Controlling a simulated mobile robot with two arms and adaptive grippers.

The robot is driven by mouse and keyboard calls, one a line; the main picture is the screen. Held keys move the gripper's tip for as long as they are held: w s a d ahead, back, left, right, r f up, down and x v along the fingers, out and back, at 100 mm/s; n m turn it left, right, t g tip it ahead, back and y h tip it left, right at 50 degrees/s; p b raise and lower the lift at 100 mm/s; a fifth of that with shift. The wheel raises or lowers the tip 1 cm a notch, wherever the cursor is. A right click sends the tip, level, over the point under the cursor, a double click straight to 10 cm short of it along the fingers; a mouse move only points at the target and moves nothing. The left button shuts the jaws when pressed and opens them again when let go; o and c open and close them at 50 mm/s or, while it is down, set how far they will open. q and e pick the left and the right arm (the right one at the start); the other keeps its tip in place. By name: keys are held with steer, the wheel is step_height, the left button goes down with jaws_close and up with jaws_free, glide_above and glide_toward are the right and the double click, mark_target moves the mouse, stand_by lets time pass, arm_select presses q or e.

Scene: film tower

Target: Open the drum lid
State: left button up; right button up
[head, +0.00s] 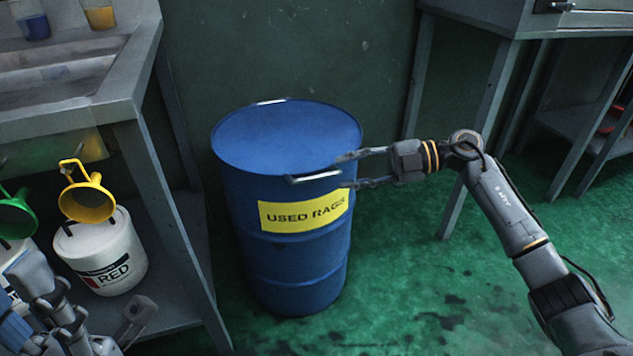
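The blue drum (292,262) stands upright on the floor in the middle of the head view, with a yellow "USED RAGS" label (303,212). Its flat blue lid (285,135) lies closed on top. A pale bar handle (313,178) sits at the lid's front edge. My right gripper (346,171) comes in from the right at the rim. Its two fingers are apart, and the handle's right end lies close to the gap between the tips; I cannot tell if they touch. My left gripper (82,326) is low at the left, partly cut off, its fingers unclear.
A grey sink bench (140,95) stands left of the drum. A white bucket marked RED (103,255), a yellow funnel (88,200) and a green funnel (14,215) are there. Another grey bench (485,22) stands at the right. Green floor (430,290) right of the drum is clear.

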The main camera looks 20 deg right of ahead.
mark_target(324, 175)
steer(key=b+x, duration=0.1)
steer(key=x, duration=0.6)
steer(key=shift+b, duration=0.4)
jaws_close()
